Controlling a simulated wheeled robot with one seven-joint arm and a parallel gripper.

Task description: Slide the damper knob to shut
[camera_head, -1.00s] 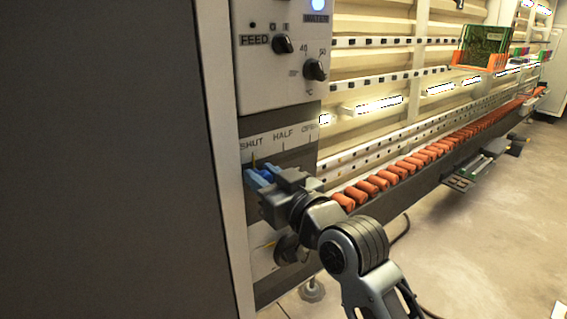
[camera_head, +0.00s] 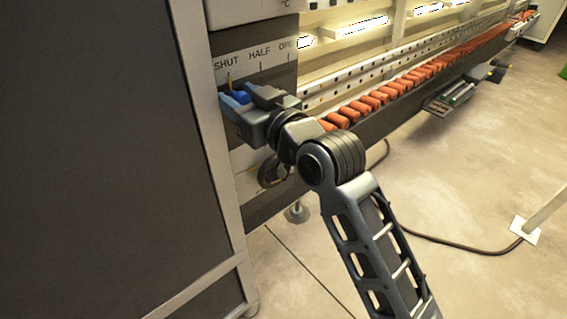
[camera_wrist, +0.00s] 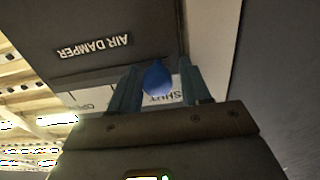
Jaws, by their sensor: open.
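The damper knob (camera_wrist: 156,78) is blue and shows in the wrist view between the two fingers of my gripper (camera_wrist: 158,88). A gap shows on at least one side; I cannot tell if a finger touches it. The printed word SHUT (camera_wrist: 161,97) is right beside the knob. In the head view my gripper (camera_head: 237,101) is at the panel below the SHUT label (camera_head: 226,64), with HALF (camera_head: 259,51) to the right. A thin yellow pointer stands just under SHUT. The fingers largely hide the knob and its slot there.
An AIR DAMPER plate (camera_wrist: 93,47) is on the panel. A dark round fitting (camera_head: 272,172) sits below my gripper. A rail with orange rollers (camera_head: 375,98) runs off to the right. The floor (camera_head: 450,190) at the right is mostly open.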

